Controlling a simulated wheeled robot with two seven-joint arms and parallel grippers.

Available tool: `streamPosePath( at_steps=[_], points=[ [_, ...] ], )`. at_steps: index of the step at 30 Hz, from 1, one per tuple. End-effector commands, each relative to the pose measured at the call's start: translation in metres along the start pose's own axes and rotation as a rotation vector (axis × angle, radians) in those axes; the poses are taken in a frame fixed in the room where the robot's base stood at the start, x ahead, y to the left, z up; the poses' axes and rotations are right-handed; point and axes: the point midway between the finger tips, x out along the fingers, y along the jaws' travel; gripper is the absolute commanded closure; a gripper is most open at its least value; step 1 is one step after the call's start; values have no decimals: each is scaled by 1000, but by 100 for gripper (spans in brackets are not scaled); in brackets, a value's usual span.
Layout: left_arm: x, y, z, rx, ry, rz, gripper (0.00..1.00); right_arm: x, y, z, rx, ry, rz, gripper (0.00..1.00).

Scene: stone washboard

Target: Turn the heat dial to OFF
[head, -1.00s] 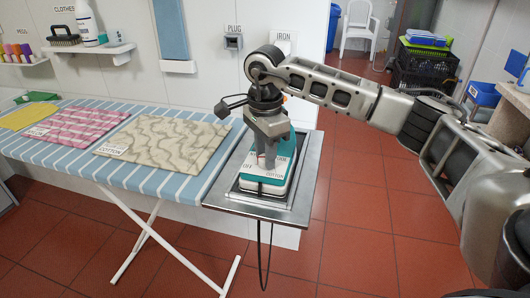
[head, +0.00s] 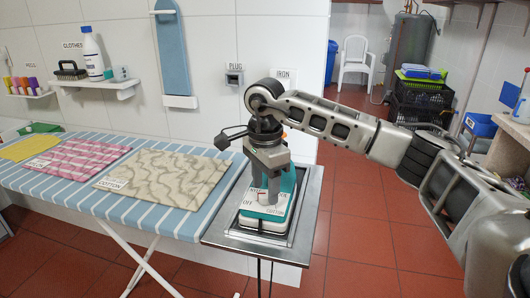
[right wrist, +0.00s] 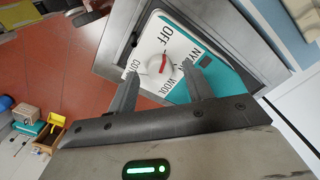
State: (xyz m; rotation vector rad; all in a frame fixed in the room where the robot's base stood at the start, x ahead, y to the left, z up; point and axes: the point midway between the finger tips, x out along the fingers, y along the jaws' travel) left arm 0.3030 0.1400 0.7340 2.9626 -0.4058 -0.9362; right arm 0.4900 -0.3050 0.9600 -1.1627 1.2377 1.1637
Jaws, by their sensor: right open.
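The teal and white iron (head: 283,200) rests on a metal stand at the right end of the ironing board. Its white dial face (right wrist: 150,42) shows OFF, NYLON, WOOL and COTTON lettering in the right wrist view. My right gripper (head: 268,192) points down over the iron. In the right wrist view its open fingers (right wrist: 160,78) stand on either side of the dial, with gaps visible. My left gripper is not in view.
The metal stand (head: 225,235) surrounds the iron. The striped ironing board (head: 140,212) holds a cotton cloth (head: 165,178), a pink checked cloth (head: 80,158) and a yellow one (head: 25,149). A plug socket (head: 234,76) is on the wall behind.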

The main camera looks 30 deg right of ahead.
Motion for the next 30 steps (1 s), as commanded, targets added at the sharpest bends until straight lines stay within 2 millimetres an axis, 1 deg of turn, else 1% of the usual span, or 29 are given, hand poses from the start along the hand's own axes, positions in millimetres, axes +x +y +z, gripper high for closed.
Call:
streamPosePath(
  at_steps=[12, 13, 16, 18, 21, 24, 30],
  points=[
    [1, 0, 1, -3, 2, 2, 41, -98, 0, 0, -1, -2, -7, 49],
    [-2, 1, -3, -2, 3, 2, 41, -108, -1, 0, 0, -1, -8, 49],
    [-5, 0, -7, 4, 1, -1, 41, -126, 0, 0, 0, 0, -7, 49],
    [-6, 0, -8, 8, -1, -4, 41, -136, 0, 0, 0, 0, -5, 49],
    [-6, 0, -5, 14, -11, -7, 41, -144, 0, 0, -1, 0, -4, 49],
    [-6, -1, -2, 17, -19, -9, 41, -148, 0, 0, -1, 0, -3, 49],
    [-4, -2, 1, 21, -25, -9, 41, -148, 0, 0, -1, -1, -3, 49]
  ],
)
